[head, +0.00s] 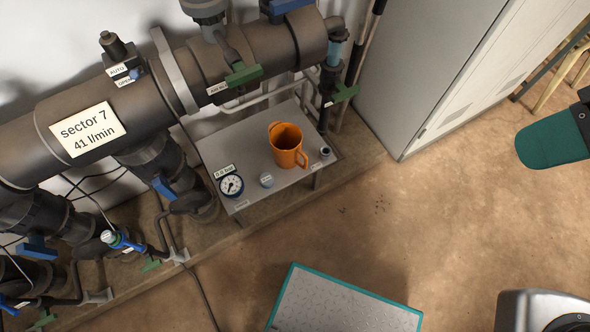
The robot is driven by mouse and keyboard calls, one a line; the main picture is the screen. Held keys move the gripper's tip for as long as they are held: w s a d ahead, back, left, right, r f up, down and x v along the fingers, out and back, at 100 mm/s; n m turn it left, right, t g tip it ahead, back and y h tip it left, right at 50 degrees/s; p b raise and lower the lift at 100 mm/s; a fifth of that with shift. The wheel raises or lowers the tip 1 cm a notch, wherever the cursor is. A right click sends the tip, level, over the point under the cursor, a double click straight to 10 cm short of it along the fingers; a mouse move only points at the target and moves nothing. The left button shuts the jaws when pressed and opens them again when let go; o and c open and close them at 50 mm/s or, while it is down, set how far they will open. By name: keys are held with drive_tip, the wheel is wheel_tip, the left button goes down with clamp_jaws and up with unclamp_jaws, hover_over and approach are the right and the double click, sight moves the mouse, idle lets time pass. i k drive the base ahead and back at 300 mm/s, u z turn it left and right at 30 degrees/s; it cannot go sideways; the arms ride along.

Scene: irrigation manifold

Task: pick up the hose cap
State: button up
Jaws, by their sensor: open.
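A low grey bench (222,145) stands under the large pipe. On it, near the right front corner, is a small dark round piece (325,152) with a lighter top. A small blue-grey cylinder (266,180) stands nearer the front left, right of a round gauge. Either of these two small pieces could be the hose cap; I cannot tell which. Both stand apart from the orange jug (286,147) between them. My gripper is not in view.
The gauge (231,185) sits at the bench's left front. Pipes with green handles (243,74) overhang the bench's back. A grey cabinet (420,70) stands to the right. Brown floor (400,220) in front of the bench is largely clear.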

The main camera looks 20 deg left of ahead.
sight(267, 179)
drive_tip(key=z, duration=1.45)
drive_tip(key=k, duration=0.3)
drive_tip(key=u, duration=3.1)
